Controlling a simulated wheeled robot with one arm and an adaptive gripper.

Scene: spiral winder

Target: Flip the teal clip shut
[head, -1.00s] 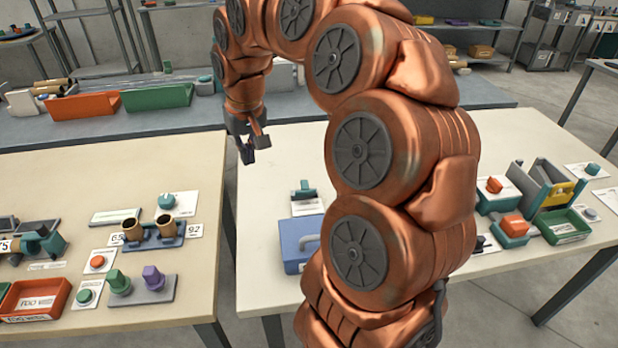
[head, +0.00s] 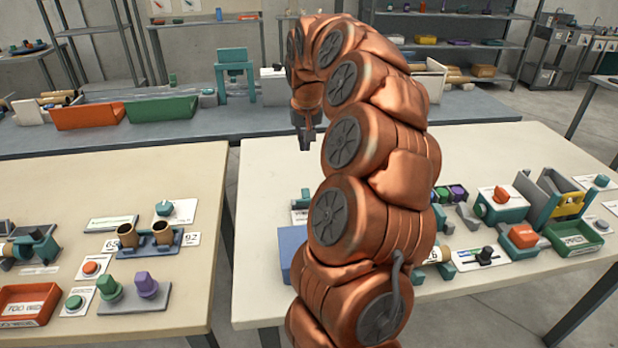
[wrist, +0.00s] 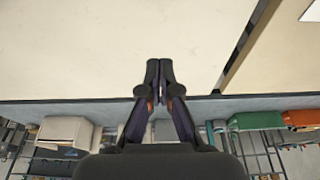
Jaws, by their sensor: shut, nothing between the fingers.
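A small teal part on a white plate (head: 299,217), possibly the teal clip (head: 305,196), is at the left of the right-hand table, behind the blue box. My arm hides much of it, and I cannot tell whether it is open or shut. My gripper (head: 306,142) hangs above the far part of this table, beyond the teal part and apart from it. In the wrist view my gripper (wrist: 159,80) has its fingertips together and empty over bare table. The teal part does not show clearly in the wrist view.
A blue box (head: 288,250) stands nearest my arm. Right of my arm are an orange knob (head: 501,195), a black-handled slider (head: 486,255) and a green tray (head: 572,238). The left table (head: 60,180) is across a gap. The far middle of my table is clear.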

